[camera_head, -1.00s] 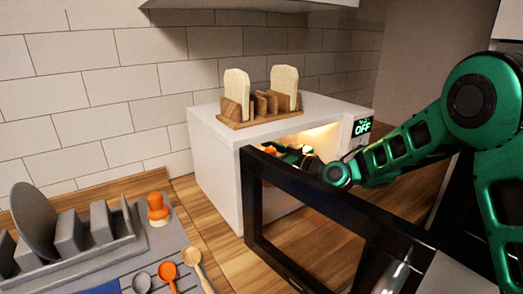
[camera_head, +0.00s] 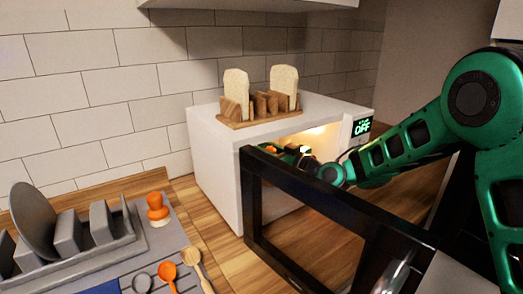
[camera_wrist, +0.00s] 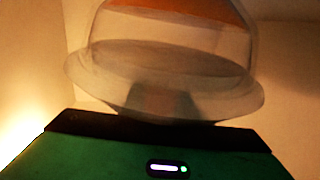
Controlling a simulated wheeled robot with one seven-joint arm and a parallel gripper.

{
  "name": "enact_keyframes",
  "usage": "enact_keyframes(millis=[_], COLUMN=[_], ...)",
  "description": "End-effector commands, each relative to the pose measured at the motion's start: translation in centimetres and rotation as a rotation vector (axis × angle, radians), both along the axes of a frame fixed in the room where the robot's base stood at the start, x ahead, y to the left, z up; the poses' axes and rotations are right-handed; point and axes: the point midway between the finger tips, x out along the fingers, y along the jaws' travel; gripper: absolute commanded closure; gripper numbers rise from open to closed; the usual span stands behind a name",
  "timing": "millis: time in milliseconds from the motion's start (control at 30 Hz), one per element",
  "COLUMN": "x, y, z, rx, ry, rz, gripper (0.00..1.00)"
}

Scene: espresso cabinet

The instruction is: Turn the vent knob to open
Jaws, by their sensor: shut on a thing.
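My gripper (camera_head: 286,151) reaches through the open front of the white microwave (camera_head: 214,170). In the wrist view, a clear domed piece (camera_wrist: 165,62) with a wide rim and an orange top (camera_wrist: 185,10) fills the space in front of my gripper's dark edge. A blurred greyish part shows through it, close to my gripper. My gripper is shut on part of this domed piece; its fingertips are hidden. I cannot make out the vent knob as a separate part. In the head view a small bit of orange shows beside my gripper.
The microwave's dark-framed door (camera_head: 335,205) stands open across the front, below my forearm. Its display (camera_head: 362,127) reads OFF. A toast rack (camera_head: 262,108) with bread sits on top. A grey dish rack (camera_head: 75,237) and utensils (camera_head: 168,272) lie at left.

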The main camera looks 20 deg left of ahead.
Motion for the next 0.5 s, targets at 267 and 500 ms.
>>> enact_keyframes(millis=[267,500], x=[0.17,0.43], y=[-0.14,-0.21], z=[0.04,0.07], rx=[0.001,0.003], ry=[0.001,0.001], rz=[-0.111,-0.217], gripper=[0.95,0.95])
